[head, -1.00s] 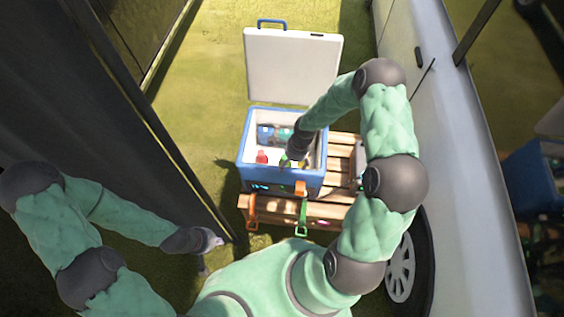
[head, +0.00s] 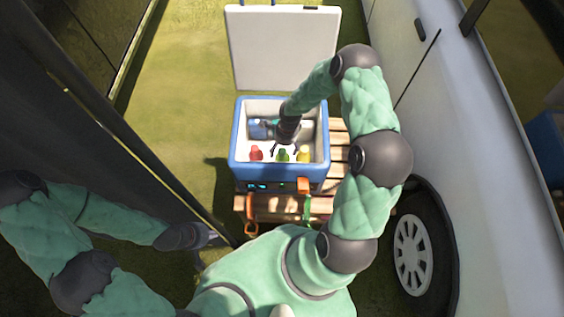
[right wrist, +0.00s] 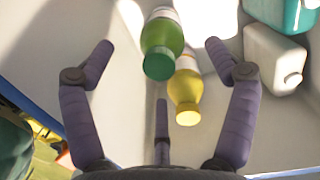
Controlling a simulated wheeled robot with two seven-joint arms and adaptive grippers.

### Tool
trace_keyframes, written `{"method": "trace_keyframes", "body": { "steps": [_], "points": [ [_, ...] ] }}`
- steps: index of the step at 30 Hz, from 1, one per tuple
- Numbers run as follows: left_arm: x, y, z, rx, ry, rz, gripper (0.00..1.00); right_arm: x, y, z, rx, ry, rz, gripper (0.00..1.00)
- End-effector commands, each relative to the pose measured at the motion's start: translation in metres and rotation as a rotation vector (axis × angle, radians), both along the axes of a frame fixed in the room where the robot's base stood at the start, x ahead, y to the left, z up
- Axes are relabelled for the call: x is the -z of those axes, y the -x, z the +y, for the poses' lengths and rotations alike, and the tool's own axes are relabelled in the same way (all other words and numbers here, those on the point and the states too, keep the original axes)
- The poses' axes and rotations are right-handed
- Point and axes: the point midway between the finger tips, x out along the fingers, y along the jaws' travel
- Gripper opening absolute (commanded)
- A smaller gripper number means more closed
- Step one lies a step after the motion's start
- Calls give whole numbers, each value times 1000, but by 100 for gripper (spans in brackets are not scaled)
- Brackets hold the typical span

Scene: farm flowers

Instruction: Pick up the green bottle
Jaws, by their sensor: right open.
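The green bottle (head: 283,156) stands in the blue cooler (head: 234,150), between a red bottle (head: 256,153) and a yellow bottle (head: 304,154). In the right wrist view the green bottle (right wrist: 162,45) lies ahead between my finger tips, its green cap toward me, with the yellow bottle (right wrist: 185,90) close beside it. My right gripper (head: 284,147) is inside the cooler just above the green bottle. In the right wrist view my right gripper (right wrist: 162,58) is open and touches no bottle. My left gripper (head: 208,236) hangs low at the left, its fingers hard to make out.
A blue and teal container (head: 262,129) lies at the back of the cooler. A white container (right wrist: 272,60) shows at the right in the wrist view. The cooler's lid (head: 282,50) stands open. A wooden pallet (head: 284,207) is under the cooler, and a vehicle (head: 445,110) stands at the right.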

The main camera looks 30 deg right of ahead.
Motion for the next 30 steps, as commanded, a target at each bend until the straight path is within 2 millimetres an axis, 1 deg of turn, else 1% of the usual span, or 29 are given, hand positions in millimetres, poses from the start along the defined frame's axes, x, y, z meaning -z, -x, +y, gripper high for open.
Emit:
{"method": "trace_keyframes", "body": {
  "steps": [1,3,8,11,15,18,21,26,29,30],
  "points": [
    [5,0,0,0,0,0,0,10,0,1,0,0,1,87],
    [7,0,0,0,0,0,0,17,0,2,-1,0,1,87],
    [9,0,0,0,0,0,0,24,0,2,0,0,0,87],
    [15,0,0,0,0,0,0,36,1,3,-1,-1,2,87],
    [25,0,0,0,0,0,0,57,2,3,-1,-1,0,87],
    [29,0,0,0,0,0,0,68,2,4,-1,0,1,87],
    [30,0,0,0,0,0,0,71,1,5,0,0,-1,87],
    [29,0,0,0,0,0,0,70,1,4,0,0,-1,87],
    [29,0,0,0,0,0,0,70,1,5,-1,0,-1,61],
    [29,0,0,0,0,0,0,70,1,5,-1,0,-1,50]
  ]
}}
